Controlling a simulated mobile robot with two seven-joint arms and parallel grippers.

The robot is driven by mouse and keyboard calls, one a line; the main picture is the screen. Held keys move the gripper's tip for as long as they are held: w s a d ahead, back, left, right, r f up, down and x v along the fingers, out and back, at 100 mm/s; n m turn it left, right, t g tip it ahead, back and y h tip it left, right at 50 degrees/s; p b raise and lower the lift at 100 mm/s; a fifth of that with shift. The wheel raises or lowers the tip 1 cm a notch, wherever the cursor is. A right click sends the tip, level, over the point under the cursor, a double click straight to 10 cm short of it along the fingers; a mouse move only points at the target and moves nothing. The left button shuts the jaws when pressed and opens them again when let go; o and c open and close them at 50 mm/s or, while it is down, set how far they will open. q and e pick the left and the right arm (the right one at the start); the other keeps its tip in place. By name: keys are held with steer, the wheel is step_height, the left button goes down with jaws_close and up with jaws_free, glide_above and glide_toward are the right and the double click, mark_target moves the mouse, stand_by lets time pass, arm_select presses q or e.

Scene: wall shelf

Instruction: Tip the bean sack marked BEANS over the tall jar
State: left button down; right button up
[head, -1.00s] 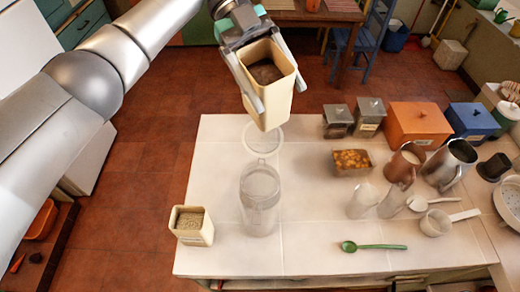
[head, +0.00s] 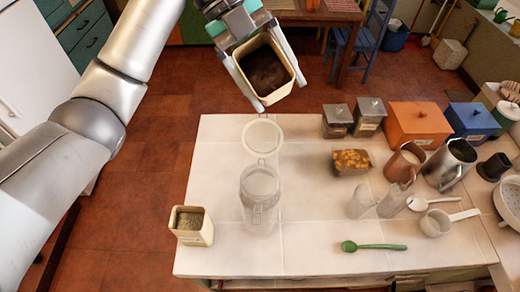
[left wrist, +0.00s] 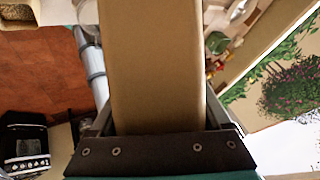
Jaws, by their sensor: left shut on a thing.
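My left gripper (head: 279,95) is shut on a cream, square-mouthed container (head: 273,96), one finger along each side. Its open mouth faces the head camera and shows dark brown contents; no marking can be read on it. In the left wrist view its plain tan side (left wrist: 155,70) fills the middle. A similar cream container (head: 193,236) stands left of the jar. My right gripper is out of view.
The pale table (head: 310,235) also holds a green spoon (head: 375,246), a box of orange-brown pieces (head: 351,162), small glasses (head: 362,201), metal pitchers (head: 450,165) and an orange canister (head: 418,125) on the right. The table is clear just right of the jar.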

arm_select(q)
steer(key=shift+s+r, duration=0.15)
steer(key=shift+s, duration=0.05)
steer(key=shift+t, duration=0.3)
steer(key=shift+w, duration=0.15)
steer(key=shift+s+f, duration=0.2)
steer(key=shift+f, duration=0.05)
steer(key=shift+w+f+m+t, duration=0.25)
steer(key=shift+f+m+t, duration=0.05)
steer(key=shift+s+f, duration=0.25)
steer(key=shift+w+f+t, duration=0.2)
steer(key=shift+t, duration=0.1)
steer(key=shift+s+a+f, duration=0.1)
steer(key=shift+s+f, duration=0.1)
steer(key=shift+w+f+t, duration=0.15)
steer(key=shift+w+t, duration=0.05)
steer(key=shift+t, duration=0.2)
